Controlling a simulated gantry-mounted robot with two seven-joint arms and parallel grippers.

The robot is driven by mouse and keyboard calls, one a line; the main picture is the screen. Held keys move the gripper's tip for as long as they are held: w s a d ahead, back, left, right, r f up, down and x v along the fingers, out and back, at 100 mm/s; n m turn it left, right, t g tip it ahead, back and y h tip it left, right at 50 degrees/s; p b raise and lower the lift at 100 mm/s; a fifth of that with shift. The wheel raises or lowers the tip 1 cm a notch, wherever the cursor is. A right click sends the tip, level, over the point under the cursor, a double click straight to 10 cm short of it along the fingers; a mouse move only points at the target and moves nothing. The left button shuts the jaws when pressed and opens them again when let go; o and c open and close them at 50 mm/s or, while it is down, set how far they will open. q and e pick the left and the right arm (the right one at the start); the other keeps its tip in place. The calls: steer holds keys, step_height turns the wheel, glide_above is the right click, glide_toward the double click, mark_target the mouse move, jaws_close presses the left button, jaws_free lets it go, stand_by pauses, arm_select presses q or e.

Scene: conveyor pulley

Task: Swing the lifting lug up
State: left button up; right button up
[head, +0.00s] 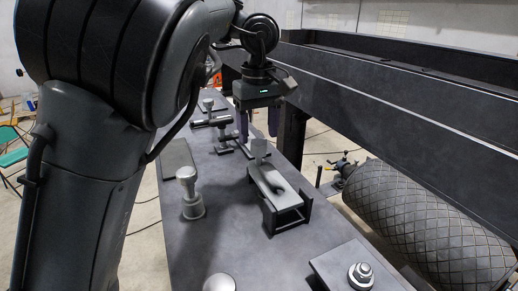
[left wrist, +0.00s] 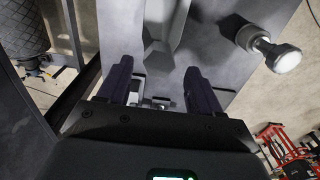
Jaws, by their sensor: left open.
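The likely lifting lug (head: 272,182) is a light grey plate with a dark oval opening. It lies low and slanted in a black bracket (head: 288,217) on the grey bench, with a small upright grey tab (head: 260,148) at its far end. My left gripper (head: 258,132) points down above and just beyond that tab, open with its dark purple fingers apart. In the left wrist view the open fingers (left wrist: 160,90) frame part of a grey fitting (left wrist: 160,40). I see no contact, but the fingertip depth is hard to judge. My right gripper is not in view.
A knobbed post (head: 190,192) stands left of the bracket; it also shows in the left wrist view (left wrist: 262,45). A plate with a bolt (head: 361,275) is at the near right. A dark beam (head: 420,85) and textured roller (head: 430,215) lie to the right.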

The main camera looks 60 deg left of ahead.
mark_target(259, 141)
arm_select(q)
steer(key=shift+f+b, duration=0.35)
steer(key=shift+f, duration=1.2)
steer(key=shift+c, duration=0.2)
jaws_close()
